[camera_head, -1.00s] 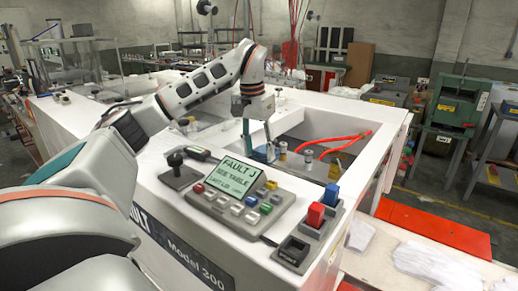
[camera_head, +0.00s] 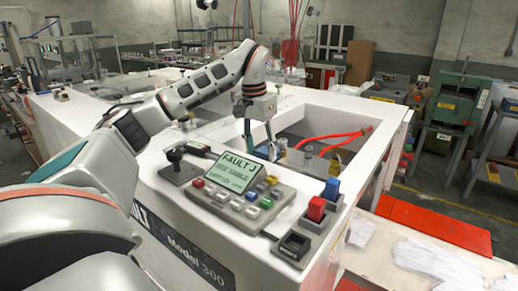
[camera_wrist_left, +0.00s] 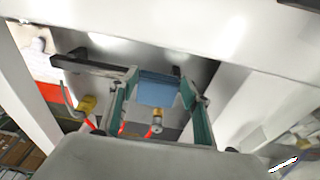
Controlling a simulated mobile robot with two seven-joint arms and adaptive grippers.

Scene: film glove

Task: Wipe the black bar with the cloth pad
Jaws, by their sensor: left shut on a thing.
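My left gripper (camera_head: 262,146) reaches down into the open recess of the white machine in the head view. In the left wrist view its two green fingers (camera_wrist_left: 159,112) are shut on a blue cloth pad (camera_wrist_left: 158,90). The pad is barely discernible in the head view. A dark bar (camera_wrist_left: 88,66), apparently the black bar, runs from the left toward the pad in the left wrist view. The pad overlaps it in the picture; I cannot tell whether they touch. My right gripper is not in view.
The white machine (camera_head: 385,118) surrounds the recess with its rim. Red hoses (camera_head: 335,140) and small fittings lie inside. A control panel (camera_head: 236,200) with a green screen and a joystick (camera_head: 178,165) stand in front. White gloves (camera_head: 430,258) lie at lower right.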

